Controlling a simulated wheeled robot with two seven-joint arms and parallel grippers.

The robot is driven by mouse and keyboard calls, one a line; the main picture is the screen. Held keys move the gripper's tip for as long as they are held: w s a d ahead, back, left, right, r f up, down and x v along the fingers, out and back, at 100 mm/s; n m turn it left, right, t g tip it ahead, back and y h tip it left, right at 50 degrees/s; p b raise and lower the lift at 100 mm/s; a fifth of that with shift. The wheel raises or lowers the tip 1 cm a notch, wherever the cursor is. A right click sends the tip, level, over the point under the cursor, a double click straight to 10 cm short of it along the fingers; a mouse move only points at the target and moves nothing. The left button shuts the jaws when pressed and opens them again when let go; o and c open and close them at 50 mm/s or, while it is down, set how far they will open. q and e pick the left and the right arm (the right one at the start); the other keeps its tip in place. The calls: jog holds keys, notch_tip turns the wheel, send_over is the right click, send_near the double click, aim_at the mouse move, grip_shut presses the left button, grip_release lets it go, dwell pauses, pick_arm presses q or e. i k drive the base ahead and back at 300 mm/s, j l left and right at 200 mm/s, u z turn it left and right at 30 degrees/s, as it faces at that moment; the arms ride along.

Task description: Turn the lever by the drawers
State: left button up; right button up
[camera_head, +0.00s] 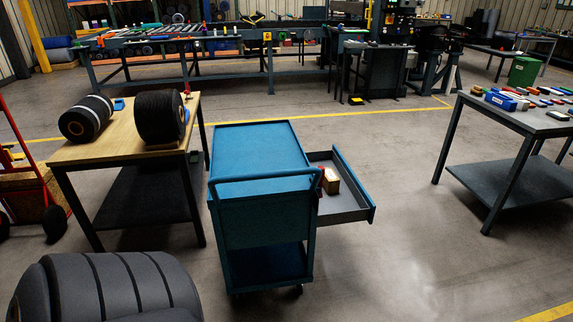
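A blue cart (262,150) stands in the middle of the floor. A grey drawer (345,203) is pulled out from its right side. In the drawer lie a small tan block (330,184) and something red beside it, too small to make out. I cannot make out a lever by the drawer. The cart's near side has a blue push handle (265,177).
A wooden-topped table (125,148) with two black rolls (159,117) stands left. A grey table (530,119) with small coloured items stands right. The floor between cart and right table is clear.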

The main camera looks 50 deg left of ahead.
aim_at(320, 184)
jog(key=i+l+u, duration=0.2)
jog(key=u, duration=0.15)
jog(key=i+l+u, duration=0.2)
jog(key=u, duration=0.15)
jog(key=i+l+u, duration=0.15)
jog(key=l+u, duration=0.2)
jog(key=i+l+u, duration=0.1)
jog(key=l+u, duration=0.6)
jog(key=l, duration=0.15)
jog(key=l+u, duration=0.35)
jog(key=i+l, duration=0.05)
